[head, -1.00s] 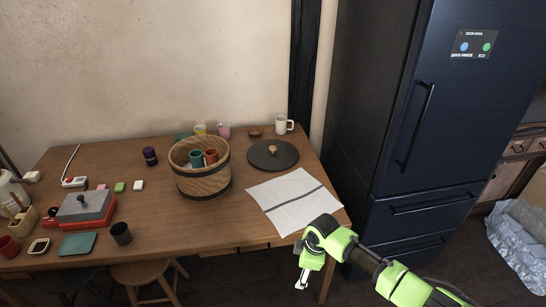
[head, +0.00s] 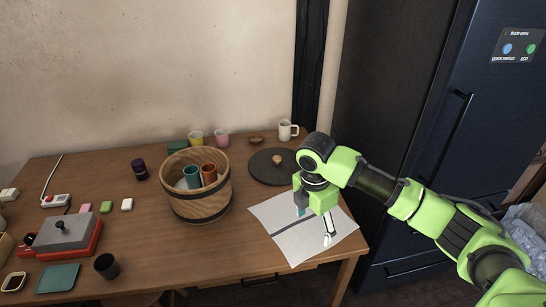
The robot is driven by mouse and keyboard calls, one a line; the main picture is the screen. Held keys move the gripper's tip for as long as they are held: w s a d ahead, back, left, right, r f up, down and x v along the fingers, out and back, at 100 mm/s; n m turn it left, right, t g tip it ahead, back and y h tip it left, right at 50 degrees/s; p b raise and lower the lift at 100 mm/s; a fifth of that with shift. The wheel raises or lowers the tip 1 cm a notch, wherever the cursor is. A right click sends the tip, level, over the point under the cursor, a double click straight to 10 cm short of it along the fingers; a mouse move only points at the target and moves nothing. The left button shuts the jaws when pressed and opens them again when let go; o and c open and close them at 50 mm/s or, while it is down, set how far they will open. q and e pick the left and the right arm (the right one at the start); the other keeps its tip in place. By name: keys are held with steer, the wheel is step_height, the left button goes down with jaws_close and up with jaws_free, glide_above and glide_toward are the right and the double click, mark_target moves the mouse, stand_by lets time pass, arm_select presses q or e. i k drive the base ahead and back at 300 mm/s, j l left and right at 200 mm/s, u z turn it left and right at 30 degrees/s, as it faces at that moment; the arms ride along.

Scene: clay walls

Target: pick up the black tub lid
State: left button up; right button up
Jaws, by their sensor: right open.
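The black tub lid (head: 262,171) is a dark round disc with a light wooden knob (head: 278,160). It lies flat on the table behind the white cloth, right of the wooden tub. My right gripper (head: 315,225) is open and empty above the cloth, in front and to the right of the lid. My wrist overlaps the lid's right edge in the picture. My left gripper is not in view.
The wooden tub (head: 199,208) holds cups and stands close left of the lid. A cream mug (head: 288,131) and a small brown dish (head: 256,140) stand behind the lid. The white cloth (head: 284,237) lies in front. The dark fridge (head: 395,110) stands at the right.

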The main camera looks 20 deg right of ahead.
mark_target(274, 166)
steer(key=i, duration=1.5)
